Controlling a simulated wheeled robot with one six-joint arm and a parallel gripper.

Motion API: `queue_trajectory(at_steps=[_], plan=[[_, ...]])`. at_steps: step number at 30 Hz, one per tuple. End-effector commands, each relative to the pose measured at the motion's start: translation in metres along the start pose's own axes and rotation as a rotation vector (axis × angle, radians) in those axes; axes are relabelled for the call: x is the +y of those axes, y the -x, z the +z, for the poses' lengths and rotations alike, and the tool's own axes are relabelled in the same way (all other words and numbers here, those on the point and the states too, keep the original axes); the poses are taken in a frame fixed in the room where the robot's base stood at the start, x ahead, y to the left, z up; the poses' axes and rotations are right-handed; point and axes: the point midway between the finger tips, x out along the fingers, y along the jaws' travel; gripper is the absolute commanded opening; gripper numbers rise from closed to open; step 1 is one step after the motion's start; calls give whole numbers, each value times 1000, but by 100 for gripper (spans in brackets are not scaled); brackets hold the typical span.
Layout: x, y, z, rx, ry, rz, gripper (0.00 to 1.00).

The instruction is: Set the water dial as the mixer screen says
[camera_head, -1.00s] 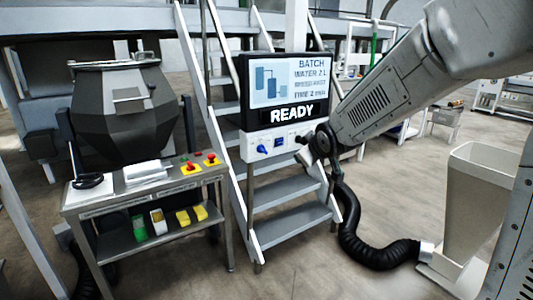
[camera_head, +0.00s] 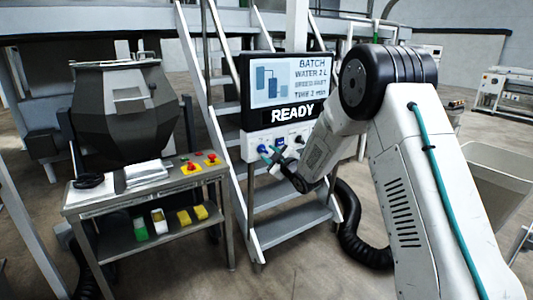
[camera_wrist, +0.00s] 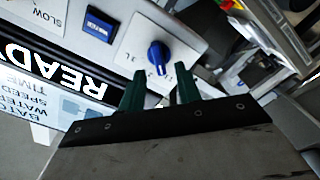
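The mixer screen (camera_head: 289,83) reads "BATCH", "WATER 2 L", a blurred speed line, "TIME 2 min" and "READY". Below it, the blue water dial (camera_head: 262,149) is at the left end of the light control panel. In the wrist view the dial (camera_wrist: 157,55) sits on a white plate with small marks, too small to read surely. My gripper (camera_head: 270,157) is in front of the panel at the dial. In the wrist view my gripper (camera_wrist: 160,72) is open, its two green fingers apart with the dial between and just beyond their tips. Contact cannot be told.
A blue rectangular switch (camera_wrist: 99,27) and a plate marked "SLOW" (camera_wrist: 52,12) are beside the dial. A steel cart (camera_head: 150,200) with red buttons stands left, before the dark mixer bowl (camera_head: 124,112). Metal stairs (camera_head: 285,220) and a black hose (camera_head: 360,238) are below the panel.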

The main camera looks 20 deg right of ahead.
Motion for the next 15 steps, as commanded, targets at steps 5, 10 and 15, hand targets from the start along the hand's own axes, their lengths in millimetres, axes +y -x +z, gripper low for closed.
queue_trajectory(at_steps=[5,10,15], plan=[[0,-21,0,-1,0,0,34],[0,-27,0,-2,-1,0,34],[0,-27,0,-2,-1,0,34]])
